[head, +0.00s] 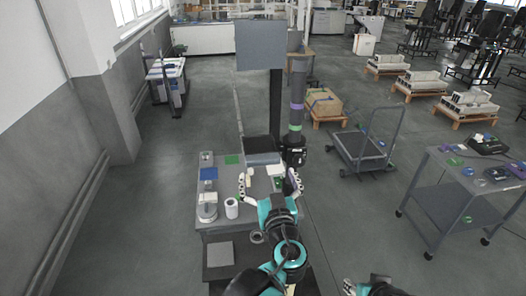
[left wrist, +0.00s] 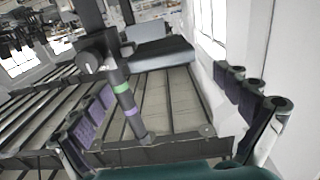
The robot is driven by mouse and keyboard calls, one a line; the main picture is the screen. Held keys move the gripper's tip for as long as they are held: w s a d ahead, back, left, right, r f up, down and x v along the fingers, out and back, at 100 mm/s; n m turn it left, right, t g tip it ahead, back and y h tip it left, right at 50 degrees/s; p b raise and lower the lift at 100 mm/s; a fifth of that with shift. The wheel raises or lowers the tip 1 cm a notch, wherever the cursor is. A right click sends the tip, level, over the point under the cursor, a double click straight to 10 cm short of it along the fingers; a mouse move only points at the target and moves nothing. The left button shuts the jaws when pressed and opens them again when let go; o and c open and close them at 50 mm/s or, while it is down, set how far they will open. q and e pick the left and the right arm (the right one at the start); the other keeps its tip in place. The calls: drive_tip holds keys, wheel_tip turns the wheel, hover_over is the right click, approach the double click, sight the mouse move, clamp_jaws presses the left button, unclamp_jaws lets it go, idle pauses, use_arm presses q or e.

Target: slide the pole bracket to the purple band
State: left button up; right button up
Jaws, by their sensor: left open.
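The dark upright pole (head: 297,84) stands behind the small work table. Its purple band (head: 297,106) is above its green band (head: 295,127). The black pole bracket (head: 293,151) sits around the pole below the green band, apart from both bands. In the left wrist view the bracket (left wrist: 95,54), green band (left wrist: 120,88) and purple band (left wrist: 131,112) run along the slanting pole in that order. My left gripper (head: 267,180) is open and empty, low and in front of the bracket. My right gripper (head: 349,287) is partly cut off at the bottom edge.
The grey table (head: 222,218) carries a white roll (head: 231,208), a blue block (head: 208,173) and other small items. A dark post with a grey panel (head: 261,45) stands left of the pole. A cart (head: 362,148) and a side table (head: 470,205) stand to the right.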

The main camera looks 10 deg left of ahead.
sight(264, 163)
use_arm(q)
drive_tip(key=x, duration=0.7)
drive_tip(key=shift+s+f+p, duration=0.1)
drive_tip(key=shift+f+p, duration=0.05)
drive_tip(key=shift+p, duration=0.15)
drive_tip(key=c, duration=1.5)
wheel_tip(264, 163, up, 12)
drive_tip(key=p, duration=0.7)
drive_tip(key=shift+c, duration=0.2)
drive_tip(key=o, duration=1.5)
drive_tip(key=shift+o, duration=0.2)
